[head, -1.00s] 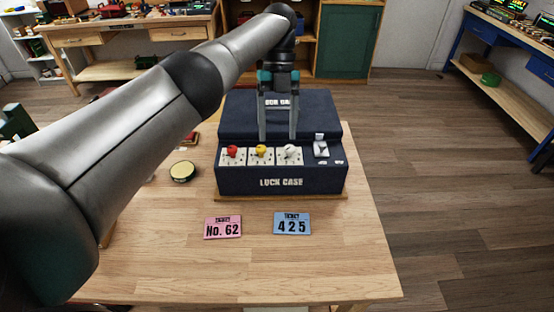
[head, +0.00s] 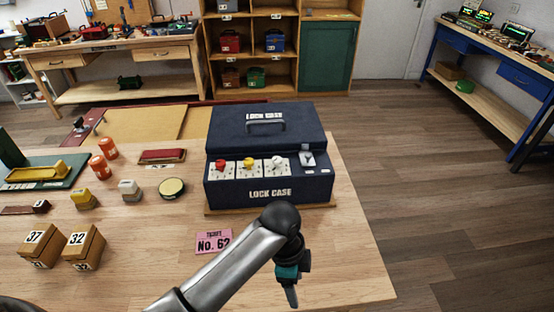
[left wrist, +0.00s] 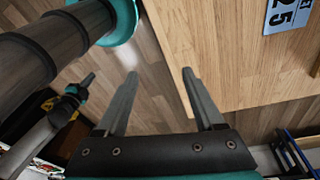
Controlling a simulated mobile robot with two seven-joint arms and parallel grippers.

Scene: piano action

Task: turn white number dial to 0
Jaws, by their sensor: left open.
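The white dial (head: 277,165) is the rightmost of three knobs on the front panel of the dark blue lock case (head: 226,192). Red and yellow dials sit to its left. The white dial's setting is too small to read. My left gripper (head: 293,293) is well in front of the case, near the table's front right, pointing down and apart from the dial. The left wrist view shows its two fingers (left wrist: 161,76) spread with nothing between them. What looks like my right gripper (left wrist: 84,83) shows small at the left of that view; its jaws cannot be made out.
A pink ticket (head: 213,241) lies in front of the case. A blue ticket (left wrist: 285,12) shows in the left wrist view. A silver switch (head: 307,158) sits right of the white dial. Numbered wooden blocks (head: 84,247) and a round tin (head: 172,188) stand to the left.

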